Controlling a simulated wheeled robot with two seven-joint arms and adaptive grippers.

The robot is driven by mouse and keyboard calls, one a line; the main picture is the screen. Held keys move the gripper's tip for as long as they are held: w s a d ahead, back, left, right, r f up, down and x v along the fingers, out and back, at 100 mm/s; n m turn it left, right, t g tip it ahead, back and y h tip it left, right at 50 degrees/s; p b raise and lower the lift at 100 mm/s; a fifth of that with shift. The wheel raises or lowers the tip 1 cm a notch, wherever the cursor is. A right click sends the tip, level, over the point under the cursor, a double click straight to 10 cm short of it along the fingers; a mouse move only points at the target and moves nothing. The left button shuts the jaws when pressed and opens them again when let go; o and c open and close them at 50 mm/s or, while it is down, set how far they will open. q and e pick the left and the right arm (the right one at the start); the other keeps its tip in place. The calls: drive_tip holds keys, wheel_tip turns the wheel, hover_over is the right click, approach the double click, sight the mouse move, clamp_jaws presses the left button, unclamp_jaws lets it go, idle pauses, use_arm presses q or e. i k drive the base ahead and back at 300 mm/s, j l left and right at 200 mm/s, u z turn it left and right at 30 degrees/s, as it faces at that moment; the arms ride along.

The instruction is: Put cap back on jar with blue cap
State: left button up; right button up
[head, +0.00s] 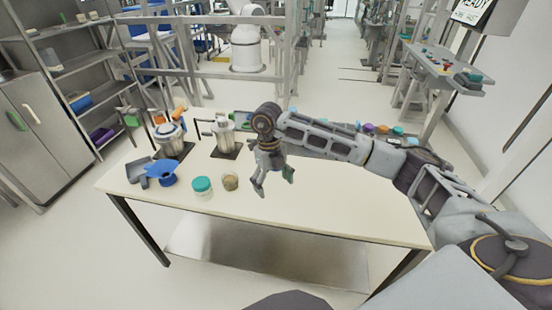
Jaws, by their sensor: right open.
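A jar with a teal cap (202,185) stands upright near the table's front left. A small open-looking jar (230,181) with brownish contents stands just right of it, and I see no cap on it. A blue object (162,172), with a wide flat top over a darker round part, is further left; I cannot tell whether it is a cap or a jar. My right gripper (274,183) points down over the table to the right of the jars, open and empty, apart from them. My left gripper is out of view.
Two metal-topped devices (170,139) on dark bases stand at the table's back left. A grey holder (139,172) lies at the left edge. Colourful small items (383,129) line the back right, partly behind my arm. The table's (330,205) front right is clear.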

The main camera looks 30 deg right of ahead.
sight(229, 179)
drive_tip(key=i+l, duration=0.55)
drive_tip(key=i, duration=0.3)
